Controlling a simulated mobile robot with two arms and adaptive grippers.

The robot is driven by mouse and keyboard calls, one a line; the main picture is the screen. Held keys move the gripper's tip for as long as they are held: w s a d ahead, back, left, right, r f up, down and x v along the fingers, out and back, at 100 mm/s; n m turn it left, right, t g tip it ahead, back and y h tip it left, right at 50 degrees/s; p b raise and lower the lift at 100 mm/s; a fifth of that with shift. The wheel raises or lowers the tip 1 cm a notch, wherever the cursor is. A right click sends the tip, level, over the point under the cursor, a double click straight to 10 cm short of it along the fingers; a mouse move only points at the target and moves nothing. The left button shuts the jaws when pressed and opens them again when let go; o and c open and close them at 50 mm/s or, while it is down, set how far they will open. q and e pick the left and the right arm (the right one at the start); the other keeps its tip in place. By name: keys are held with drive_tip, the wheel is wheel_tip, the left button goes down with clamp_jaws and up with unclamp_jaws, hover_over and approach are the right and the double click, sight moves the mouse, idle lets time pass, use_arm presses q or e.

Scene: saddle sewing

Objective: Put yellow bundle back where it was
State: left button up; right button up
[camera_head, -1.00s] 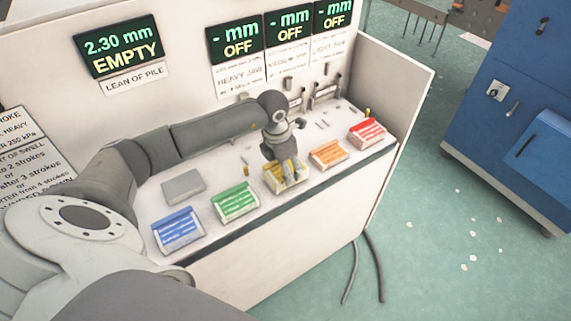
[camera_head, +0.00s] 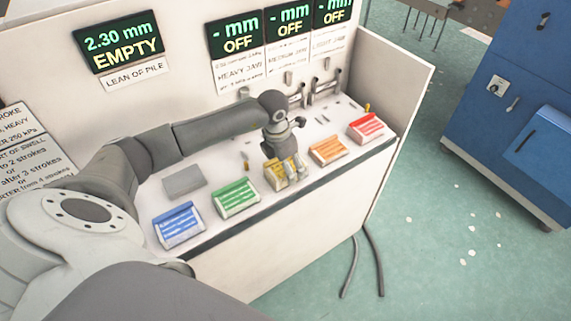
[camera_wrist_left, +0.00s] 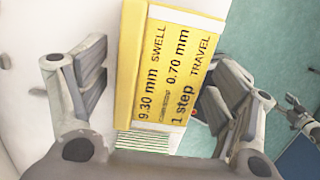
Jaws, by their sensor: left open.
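The yellow bundle (camera_head: 273,181) sits on the white bench top, in the row of coloured bundles between the green and orange ones. In the left wrist view the yellow bundle (camera_wrist_left: 172,70) shows a face reading 9.30 mm swell, 0.70 mm and 1 step travel. My left gripper (camera_head: 287,171) is at the bundle and partly covers it. In the wrist view my left gripper (camera_wrist_left: 158,88) is open, with one finger on each side of the bundle. A gap shows on the left side; contact on the right cannot be told.
Green (camera_head: 236,199) and blue (camera_head: 179,225) bundles sit left of the yellow one, orange (camera_head: 328,151) and red (camera_head: 366,128) ones right. A grey block (camera_head: 184,181) lies behind the blue and green bundles. A side panel (camera_head: 394,105) closes the bench's right end.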

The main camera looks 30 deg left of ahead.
sight(280, 168)
use_arm(q)
drive_tip(key=shift+r, duration=0.25)
wheel_tip(280, 168, up, 12)
drive_tip(key=s+b, duration=0.1)
drive_tip(key=b, duration=0.3)
drive_tip(key=shift+s+a+f, duration=0.15)
drive_tip(key=shift+s+a, duration=0.2)
drive_tip(key=shift+a, duration=0.05)
